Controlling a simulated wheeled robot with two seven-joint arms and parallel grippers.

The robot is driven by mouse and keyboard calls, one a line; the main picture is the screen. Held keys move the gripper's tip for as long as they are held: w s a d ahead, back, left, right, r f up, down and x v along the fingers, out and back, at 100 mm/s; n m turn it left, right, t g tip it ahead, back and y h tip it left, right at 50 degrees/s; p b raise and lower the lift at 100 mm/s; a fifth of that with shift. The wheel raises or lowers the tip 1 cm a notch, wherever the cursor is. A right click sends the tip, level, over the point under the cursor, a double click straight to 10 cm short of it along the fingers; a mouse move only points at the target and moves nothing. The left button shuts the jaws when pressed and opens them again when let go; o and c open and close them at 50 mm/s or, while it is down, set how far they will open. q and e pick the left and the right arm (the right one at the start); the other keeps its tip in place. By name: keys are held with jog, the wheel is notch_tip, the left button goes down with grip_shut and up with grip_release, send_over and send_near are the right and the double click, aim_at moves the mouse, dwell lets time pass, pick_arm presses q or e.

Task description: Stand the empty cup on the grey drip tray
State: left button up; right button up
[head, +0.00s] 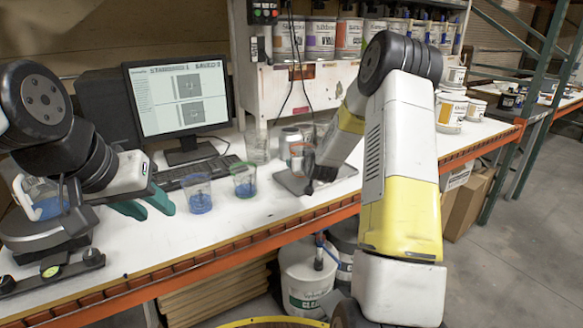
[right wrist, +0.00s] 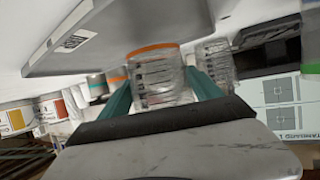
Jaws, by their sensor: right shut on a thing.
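The empty clear cup with an orange band (right wrist: 155,82) is between the teal fingers of my right gripper (right wrist: 160,95) in the right wrist view. In the head view the cup (head: 298,155) shows beside my right wrist, which partly hides it. My right gripper is shut on it. The grey drip tray (head: 292,184) lies on the bench under my right gripper; it also shows at the top of the right wrist view (right wrist: 120,45). I cannot tell whether the cup touches the tray. My left gripper (head: 146,204) is open and empty over the bench, left of the blue cup.
A clear cup with blue contents (head: 198,195) and a green-rimmed cup (head: 243,180) stand left of the tray. A clear glass (head: 257,147) is behind them. A keyboard (head: 195,172) and monitor (head: 180,98) stand at the back. The bench's front edge (head: 250,240) is clear.

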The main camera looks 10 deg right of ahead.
jog(key=shift+f, duration=1.3)
jog(key=shift+f, duration=0.15)
jog(key=o, duration=1.4)
